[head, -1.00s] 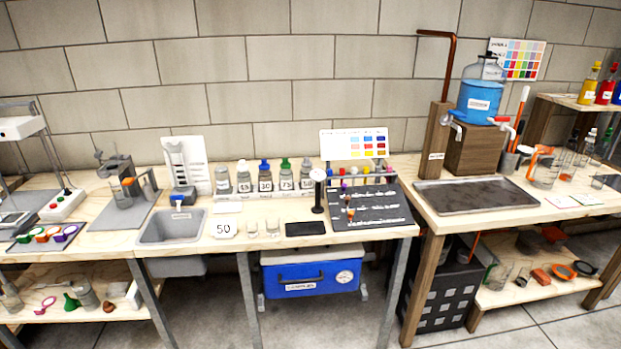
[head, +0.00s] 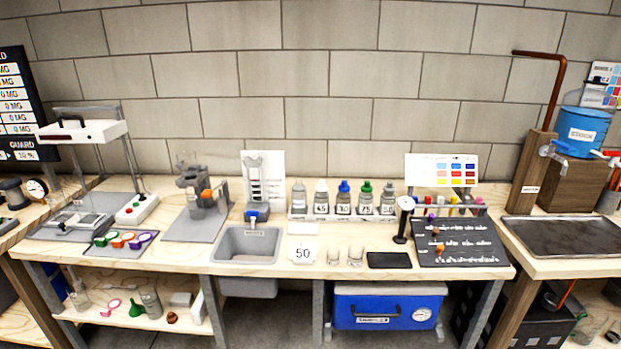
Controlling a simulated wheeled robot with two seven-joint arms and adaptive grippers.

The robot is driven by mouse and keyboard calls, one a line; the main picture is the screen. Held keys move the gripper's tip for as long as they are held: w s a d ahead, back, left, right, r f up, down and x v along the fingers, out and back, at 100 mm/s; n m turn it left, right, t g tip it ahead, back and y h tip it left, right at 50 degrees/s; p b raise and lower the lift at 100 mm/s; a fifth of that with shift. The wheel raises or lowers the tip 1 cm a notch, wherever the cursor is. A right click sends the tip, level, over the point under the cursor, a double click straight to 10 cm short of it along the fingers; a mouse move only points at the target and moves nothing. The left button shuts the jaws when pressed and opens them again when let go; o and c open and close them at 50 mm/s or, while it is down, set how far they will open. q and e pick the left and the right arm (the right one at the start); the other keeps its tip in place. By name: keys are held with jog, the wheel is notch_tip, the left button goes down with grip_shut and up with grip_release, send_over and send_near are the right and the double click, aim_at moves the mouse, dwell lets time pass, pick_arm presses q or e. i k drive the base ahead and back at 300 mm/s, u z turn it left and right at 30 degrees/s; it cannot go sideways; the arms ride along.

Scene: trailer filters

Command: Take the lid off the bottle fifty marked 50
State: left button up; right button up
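A row of small bottles stands on a light rack (head: 330,217) at the back of the middle bench. The far-right bottle (head: 388,203) has a grey cap, and its small label seems to read 50. Its cap (head: 388,187) is on. To its left are a green-capped bottle (head: 365,204) labelled 75, a blue-capped one (head: 343,204), a white-capped one (head: 321,203) and a grey-capped one (head: 299,203) at the far left. Neither of my grippers is in view.
A grey sink (head: 247,246) is left of the card. Two small glass beakers (head: 344,257), a black pad (head: 389,260), a dark stand with a white dial (head: 405,205) and a dark board (head: 459,243) are near the bottles. A blue box (head: 388,306) sits below the bench.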

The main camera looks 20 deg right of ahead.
aim_at(389, 188)
jog(key=u, duration=0.3)
jog(key=i, duration=1.65)
jog(key=z, duration=1.25)
jog(key=i, duration=0.6)
jog(key=z, duration=0.6)
